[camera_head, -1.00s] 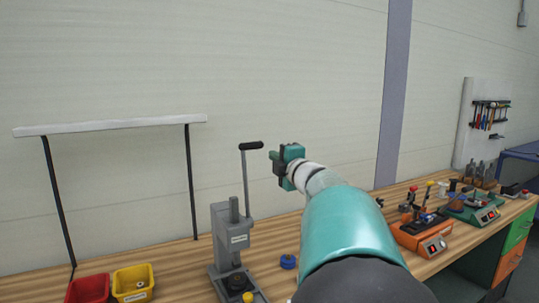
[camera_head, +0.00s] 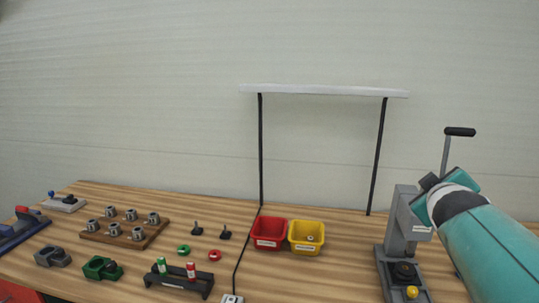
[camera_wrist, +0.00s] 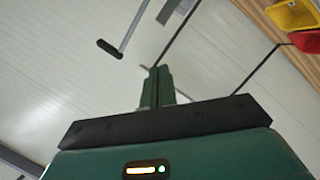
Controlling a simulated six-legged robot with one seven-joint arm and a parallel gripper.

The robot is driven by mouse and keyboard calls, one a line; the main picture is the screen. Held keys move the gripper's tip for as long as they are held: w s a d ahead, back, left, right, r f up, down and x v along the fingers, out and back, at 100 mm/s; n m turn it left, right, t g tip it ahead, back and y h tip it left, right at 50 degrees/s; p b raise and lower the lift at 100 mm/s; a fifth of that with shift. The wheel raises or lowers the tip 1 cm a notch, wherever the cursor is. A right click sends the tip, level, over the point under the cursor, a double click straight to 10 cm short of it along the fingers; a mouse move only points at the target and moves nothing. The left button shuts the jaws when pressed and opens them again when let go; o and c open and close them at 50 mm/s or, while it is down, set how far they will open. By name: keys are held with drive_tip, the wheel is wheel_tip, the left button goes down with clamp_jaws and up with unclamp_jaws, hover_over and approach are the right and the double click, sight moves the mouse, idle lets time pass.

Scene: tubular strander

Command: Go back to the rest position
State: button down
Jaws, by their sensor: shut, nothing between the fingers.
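My gripper (camera_wrist: 158,88) shows in the wrist view with its green fingers together and nothing between them. In the head view its green end (camera_head: 440,186) is at the right, in the air in front of the grey lever press (camera_head: 397,235), and its fingertips are hard to make out there. The press has a raised lever with a black handle (camera_head: 460,131). That handle (camera_wrist: 109,48) also shows at the upper left of the wrist view, apart from my fingers.
A red bin (camera_head: 268,242) and a yellow bin (camera_head: 306,246) stand left of the press, under a lamp frame (camera_head: 322,90). Further left are a wooden board with metal parts (camera_head: 126,229), green and red rings, and a black holder (camera_head: 190,280). Bare bench lies between them.

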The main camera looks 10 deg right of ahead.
drive_tip(key=s+a+f+m+g+y, duration=0.1)
drive_tip(key=s+a+f+g+y, duration=0.1)
drive_tip(key=s+a+f, duration=0.3)
drive_tip(key=s+a+f+m+g+y, duration=0.1)
drive_tip(key=s+a+f+g+y, duration=0.2)
drive_tip(key=s+a+f, duration=0.3)
drive_tip(key=s+a+f+m+g+y, duration=0.1)
drive_tip(key=s+a+f, duration=0.4)
drive_tip(key=a, duration=0.8)
wheel_tip(320, 180, down, 2)
drive_tip(key=shift+s+a+f+m+g+y, duration=0.2)
drive_tip(key=shift+s+a+m+g+y, duration=0.15)
drive_tip(key=shift+g+y, duration=0.45)
